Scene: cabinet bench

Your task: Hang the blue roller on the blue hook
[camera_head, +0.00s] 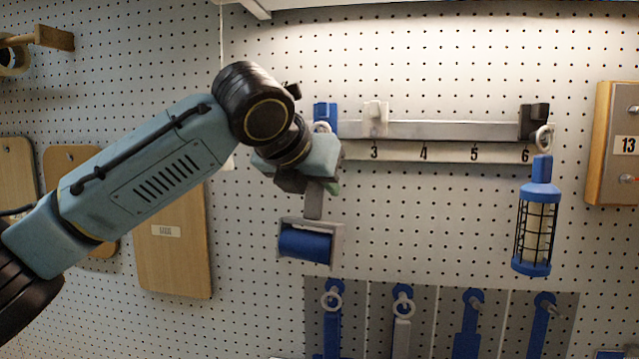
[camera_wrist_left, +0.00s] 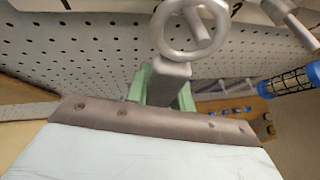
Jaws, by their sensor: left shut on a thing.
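The blue roller (camera_head: 305,243) sits in a grey frame with a grey handle, hanging below my left gripper (camera_head: 328,186). The gripper is shut on the handle, with its green fingertips either side of it in the left wrist view (camera_wrist_left: 163,90). A ring (camera_wrist_left: 190,28) tops the handle in that view. The blue hook (camera_head: 325,113) is at the left end of the rail, just above the gripper. The ring appears close to the hook in the head view, but I cannot tell whether it is around the peg. My right gripper is not in view.
The rail (camera_head: 450,131) also carries a white hook (camera_head: 376,113) and a black hook (camera_head: 534,118). A blue caged lamp (camera_head: 537,220) hangs at the right end. Several blue tools hang on a grey panel (camera_head: 440,295) below. Wooden boards (camera_head: 172,250) hang left.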

